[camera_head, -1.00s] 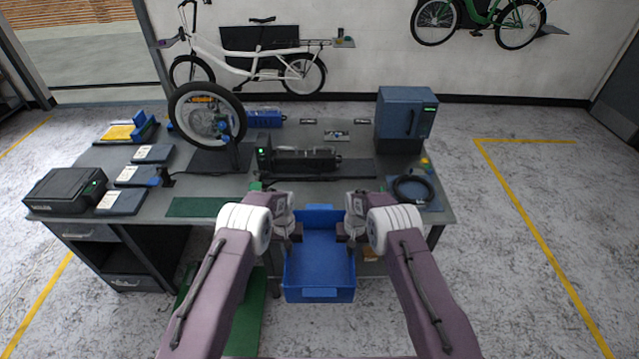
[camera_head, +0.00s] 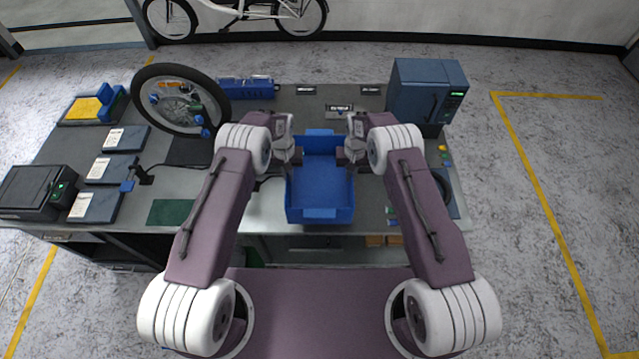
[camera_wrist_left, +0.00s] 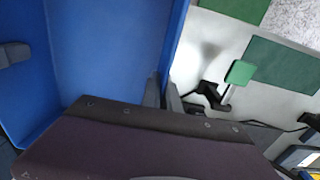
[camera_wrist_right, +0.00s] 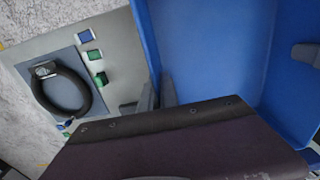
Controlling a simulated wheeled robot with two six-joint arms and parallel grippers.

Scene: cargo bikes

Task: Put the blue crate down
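The blue crate (camera_head: 320,213) is empty and upright, over the front middle of the grey workbench (camera_head: 275,215). My left gripper (camera_head: 293,158) is shut on its left side wall, and my right gripper (camera_head: 350,156) is shut on its right side wall. In the left wrist view the crate wall (camera_wrist_left: 178,30) passes between the fingers (camera_wrist_left: 162,92). In the right wrist view the opposite wall (camera_wrist_right: 147,40) is likewise between the fingers (camera_wrist_right: 156,92). The crate's underside is hidden, so I cannot tell whether it touches the bench.
A blue-grey cabinet (camera_head: 425,92) stands at the back right. A coiled black cable (camera_wrist_right: 65,90) lies on a mat at the right. A green mat (camera_head: 171,212) lies front left.

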